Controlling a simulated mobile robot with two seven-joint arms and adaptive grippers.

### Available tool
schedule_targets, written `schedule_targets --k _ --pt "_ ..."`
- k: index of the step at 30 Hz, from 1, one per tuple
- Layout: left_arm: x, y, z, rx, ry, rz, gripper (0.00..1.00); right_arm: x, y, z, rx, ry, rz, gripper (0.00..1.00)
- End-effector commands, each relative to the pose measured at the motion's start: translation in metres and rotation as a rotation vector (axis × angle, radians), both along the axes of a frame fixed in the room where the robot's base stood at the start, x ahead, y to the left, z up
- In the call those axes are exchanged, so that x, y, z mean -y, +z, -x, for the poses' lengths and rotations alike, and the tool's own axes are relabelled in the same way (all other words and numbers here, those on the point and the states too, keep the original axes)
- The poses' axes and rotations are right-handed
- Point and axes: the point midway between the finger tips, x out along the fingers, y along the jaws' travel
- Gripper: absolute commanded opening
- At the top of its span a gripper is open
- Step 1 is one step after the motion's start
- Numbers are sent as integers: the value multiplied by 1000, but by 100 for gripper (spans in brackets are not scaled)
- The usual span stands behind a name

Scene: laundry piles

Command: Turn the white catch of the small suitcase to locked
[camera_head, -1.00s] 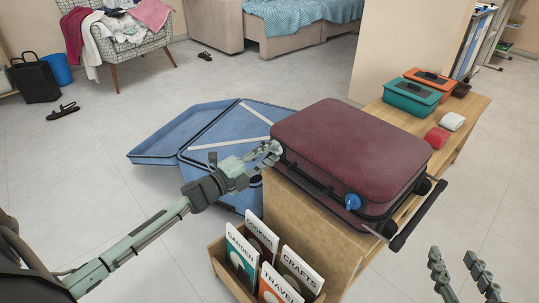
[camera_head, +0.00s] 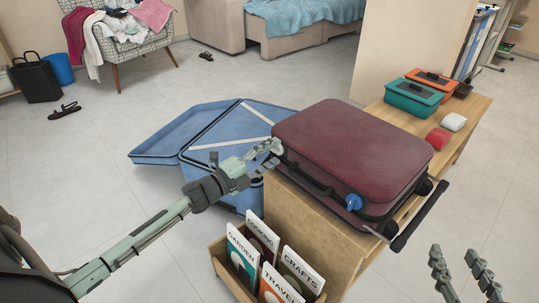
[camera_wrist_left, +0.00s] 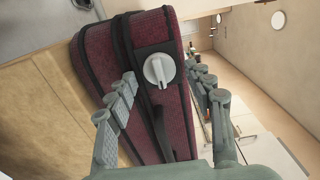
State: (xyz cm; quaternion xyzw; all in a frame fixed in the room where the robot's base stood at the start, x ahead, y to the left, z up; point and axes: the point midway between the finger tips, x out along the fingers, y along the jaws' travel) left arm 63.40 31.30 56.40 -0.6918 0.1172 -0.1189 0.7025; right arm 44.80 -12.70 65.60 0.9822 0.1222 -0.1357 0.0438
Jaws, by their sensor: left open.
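The small suitcase (camera_head: 350,155), dark red with black trim, lies flat on the wooden bench (camera_head: 470,125). Its white catch (camera_wrist_left: 158,71) is a round knob with a raised grip bar, upright but slightly tilted in the left wrist view. A blue catch (camera_head: 354,202) sits near the suitcase's other front corner. My left gripper (camera_head: 272,152) is open at the near left corner; in its wrist view the fingers stand on either side of the white catch, apart from it. In the head view the fingers hide that catch. My right gripper (camera_head: 456,258) is open and empty at lower right.
A box of books (camera_head: 222,262) stands before the bench. A larger blue suitcase (camera_head: 168,140) lies open on the floor behind my left gripper. Teal (camera_head: 411,98) and orange boxes are on the bench's far end. A pulled-out handle (camera_head: 420,215) juts out at right.

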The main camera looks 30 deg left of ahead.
Motion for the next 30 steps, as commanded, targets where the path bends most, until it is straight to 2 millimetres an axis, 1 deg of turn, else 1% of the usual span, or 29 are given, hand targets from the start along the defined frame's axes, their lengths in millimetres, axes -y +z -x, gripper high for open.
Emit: schedule_targets --k 2,5,8,15,19,24,30 --pt "-1 0 2 -1 0 0 52 1 0 -1 0 -2 1 40" --pt "-4 -1 11 -1 0 1 52 1 0 -1 0 -1 1 40" --pt "-9 -1 28 -3 0 0 52 0 0 0 0 -1 1 40" --pt "-27 -1 78 -3 1 0 52 0 0 0 0 0 0 40" --pt "-34 -1 98 -3 0 1 52 0 0 0 0 0 0 40" --pt "-39 0 111 0 0 0 52 0 0 0 0 0 0 40" --pt "-39 0 114 0 0 -1 52 0 0 0 0 0 0 40"
